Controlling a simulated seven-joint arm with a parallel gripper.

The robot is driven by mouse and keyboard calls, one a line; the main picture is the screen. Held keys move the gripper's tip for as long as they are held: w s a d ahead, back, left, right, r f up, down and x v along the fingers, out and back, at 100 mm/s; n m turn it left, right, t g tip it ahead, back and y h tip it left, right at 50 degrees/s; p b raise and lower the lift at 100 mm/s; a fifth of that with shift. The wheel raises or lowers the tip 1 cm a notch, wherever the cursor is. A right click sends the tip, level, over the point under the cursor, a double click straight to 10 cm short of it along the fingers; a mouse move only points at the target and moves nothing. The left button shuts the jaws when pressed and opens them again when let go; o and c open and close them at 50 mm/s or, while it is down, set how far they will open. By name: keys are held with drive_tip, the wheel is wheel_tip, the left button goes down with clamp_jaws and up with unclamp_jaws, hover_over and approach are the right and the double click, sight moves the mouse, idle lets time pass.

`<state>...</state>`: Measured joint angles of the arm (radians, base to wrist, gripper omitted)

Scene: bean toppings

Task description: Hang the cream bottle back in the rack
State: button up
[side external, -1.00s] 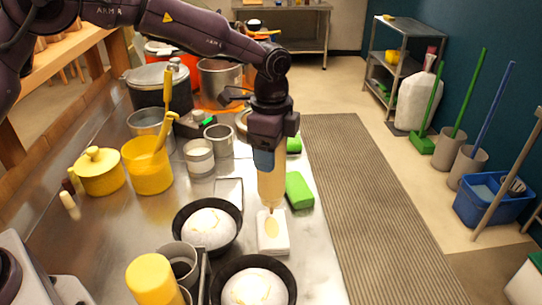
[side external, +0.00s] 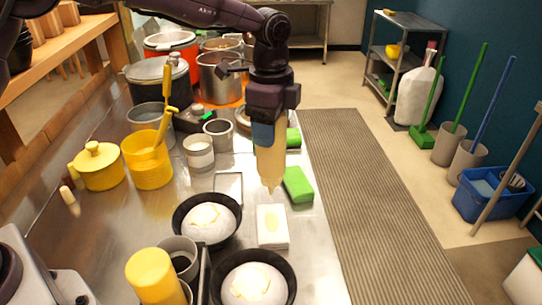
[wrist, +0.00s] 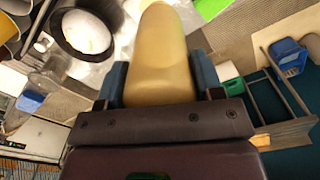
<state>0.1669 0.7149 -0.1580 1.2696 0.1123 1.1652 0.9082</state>
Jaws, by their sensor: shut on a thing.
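The cream bottle (side external: 271,165) is held upright, nozzle down, in my gripper (side external: 264,136). Its tip hangs in the air above a white block (side external: 273,240) with a cream patch on top. In the wrist view the bottle (wrist: 160,55) sits between both blue fingers of my gripper (wrist: 158,85). What looks like the rack is a dark metal holder (side external: 205,275) at the bottom of the side view. A grey round cup (side external: 178,246) and a yellow bottle (side external: 153,275) stand beside it. The holder is cut off by the frame edge and partly hidden.
Two dark bowls (side external: 180,228) with white, cream-topped contents lie left of and below the block. Green sponges (side external: 298,184) lie at the right table edge. A yellow jug (side external: 147,172) with a ladle, a yellow pot (side external: 98,167) and grey cans (side external: 199,152) stand left.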

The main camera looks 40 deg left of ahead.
drive_tip(key=s+d+r, duration=0.2)
drive_tip(key=s+r, duration=0.7)
drive_tip(key=r, duration=0.2)
drive_tip(key=s+a, duration=0.2)
drive_tip(key=s, duration=0.7)
drive_tip(key=s+a+f, duration=0.1)
drive_tip(key=s+f, duration=0.4)
drive_tip(key=f, duration=0.1)
drive_tip(key=shift+s+f, duration=0.15)
drive_tip(key=shift+s, duration=0.15)
drive_tip(key=shift+a+f, duration=0.1)
drive_tip(key=shift+f, duration=0.3)
drive_tip(key=shift+f, duration=1.8)
